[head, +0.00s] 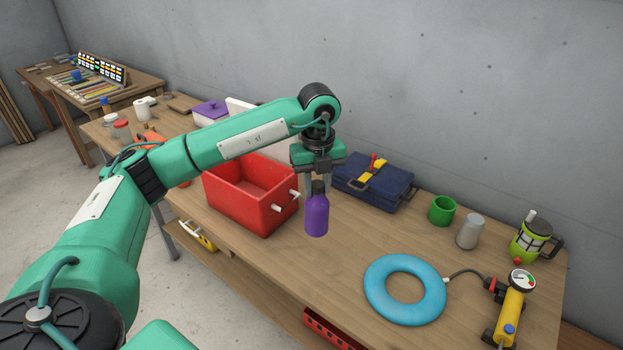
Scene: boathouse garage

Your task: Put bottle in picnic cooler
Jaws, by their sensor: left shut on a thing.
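A purple bottle (316,215) with a dark cap hangs upright below my left gripper (317,184). The left gripper points down and is shut on the bottle's top. The bottle shows just right of the picnic cooler (236,208), a red open box on the wooden table. The cooler has a white handle on its right side, and its visible inside looks empty. My left arm crosses above the cooler's back left part and hides some of it. I cannot tell whether the bottle's base touches the table. My right gripper is not in view.
A navy case (372,186) lies behind the bottle. A green cup (441,210), a grey cylinder (469,231) and a green lantern-like jug (530,238) stand to the right. A blue ring (405,290) and a yellow pump (513,305) lie in front.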

